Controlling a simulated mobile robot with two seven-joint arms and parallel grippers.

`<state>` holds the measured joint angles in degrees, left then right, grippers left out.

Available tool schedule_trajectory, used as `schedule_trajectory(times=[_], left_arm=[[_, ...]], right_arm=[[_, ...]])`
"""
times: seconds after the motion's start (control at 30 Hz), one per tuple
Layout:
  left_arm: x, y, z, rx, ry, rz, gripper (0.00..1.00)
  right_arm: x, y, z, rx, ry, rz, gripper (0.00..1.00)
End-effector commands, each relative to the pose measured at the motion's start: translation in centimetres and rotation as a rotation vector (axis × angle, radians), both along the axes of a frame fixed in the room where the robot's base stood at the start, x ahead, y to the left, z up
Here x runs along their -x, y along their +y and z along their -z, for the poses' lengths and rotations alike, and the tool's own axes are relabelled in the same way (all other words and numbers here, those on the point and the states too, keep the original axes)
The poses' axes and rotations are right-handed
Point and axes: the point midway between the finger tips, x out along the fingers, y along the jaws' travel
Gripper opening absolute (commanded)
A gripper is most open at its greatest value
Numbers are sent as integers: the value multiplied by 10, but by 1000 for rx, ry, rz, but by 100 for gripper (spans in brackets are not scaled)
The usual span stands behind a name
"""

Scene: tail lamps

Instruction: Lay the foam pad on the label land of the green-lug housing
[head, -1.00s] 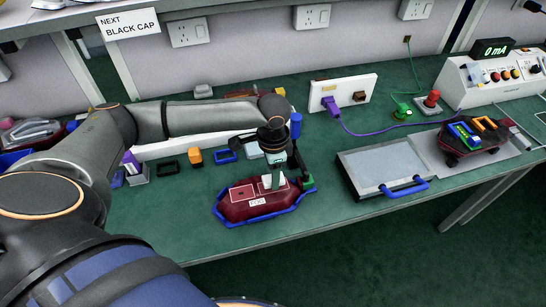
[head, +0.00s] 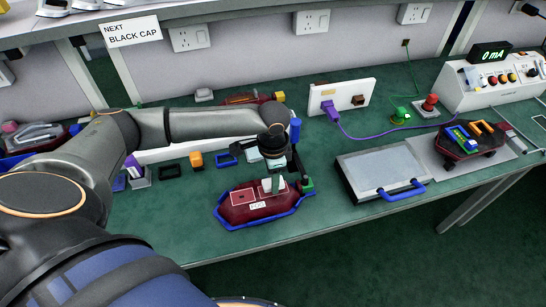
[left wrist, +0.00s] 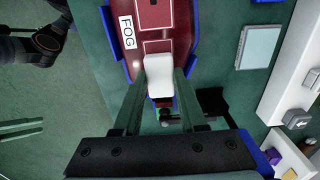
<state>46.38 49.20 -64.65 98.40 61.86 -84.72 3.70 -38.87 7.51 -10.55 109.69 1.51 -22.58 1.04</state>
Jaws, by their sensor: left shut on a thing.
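My left gripper (head: 274,186) is shut on the white foam pad (head: 267,185), above the right part of a dark red housing (head: 237,212). The housing has a blue rim, a white FOG label and thin pale outlines on its top. A green lug (head: 307,186) sits at its right end. In the left wrist view the pad (left wrist: 159,76) is between the two fingers (left wrist: 160,78), over the housing (left wrist: 158,20) and overlapping one pale outlined area. I cannot tell whether the pad touches the surface.
A grey case with a blue handle (head: 385,172) lies to the right. Beyond it is another dark red unit (head: 470,142) on a pale mat. A blue frame (head: 227,159), an orange block (head: 196,160) and a black frame (head: 169,171) lie behind the housing. Bench is clear left of the housing.

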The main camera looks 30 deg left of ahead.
Motion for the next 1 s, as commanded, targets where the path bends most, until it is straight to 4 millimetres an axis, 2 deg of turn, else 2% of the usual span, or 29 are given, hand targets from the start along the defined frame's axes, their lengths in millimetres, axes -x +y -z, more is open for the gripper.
schedule_trajectory(times=[0.17, 0.77, 0.8, 1.0], left_arm=[[0, 0, -1, 1, -1, 0, 0], [0, 0, 16, 1, 1, -1, 0], [0, 0, 16, 1, -1, -1, 43], [0, 0, 16, 1, -1, 0, 65]], right_arm=[[0, 0, -7, 0, 0, 0, 62], [0, 0, -2, 1, 0, -1, 62], [0, 0, -2, 1, 0, -1, 62], [0, 0, -2, 1, 1, -1, 62]])
